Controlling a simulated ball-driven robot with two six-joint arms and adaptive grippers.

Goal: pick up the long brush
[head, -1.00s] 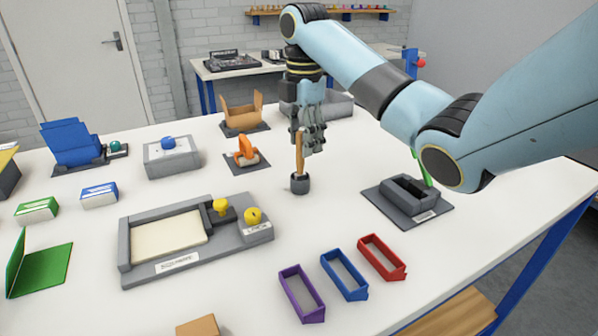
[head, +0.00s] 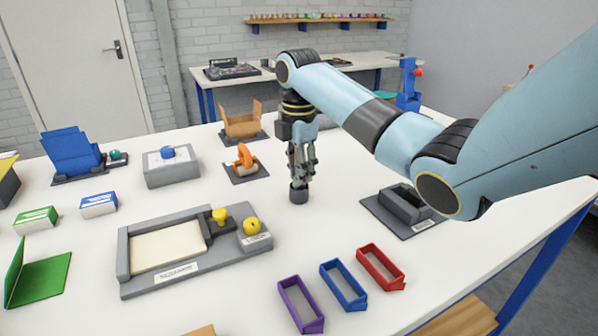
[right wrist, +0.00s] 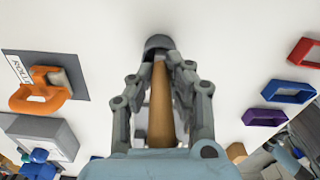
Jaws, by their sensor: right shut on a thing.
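The long brush shows in the right wrist view as a tan wooden handle (right wrist: 161,108) between my right gripper's fingers (right wrist: 162,85). Its far end meets a small dark grey cup (right wrist: 158,43). In the head view my right gripper (head: 300,166) points straight down over the same cup (head: 299,194), which stands on the white table. The gripper is shut on the handle, which its fingers mostly hide in the head view. The brush looks upright in the cup; its lower end is hidden. My left gripper is not in view.
Left of the cup are an orange tool (head: 245,157) on a dark mat and a grey tray station (head: 190,285) with yellow knobs. A grey block holder (head: 385,215) stands to the right. Purple (head: 303,318), blue (head: 350,299) and red (head: 390,281) frames lie in front.

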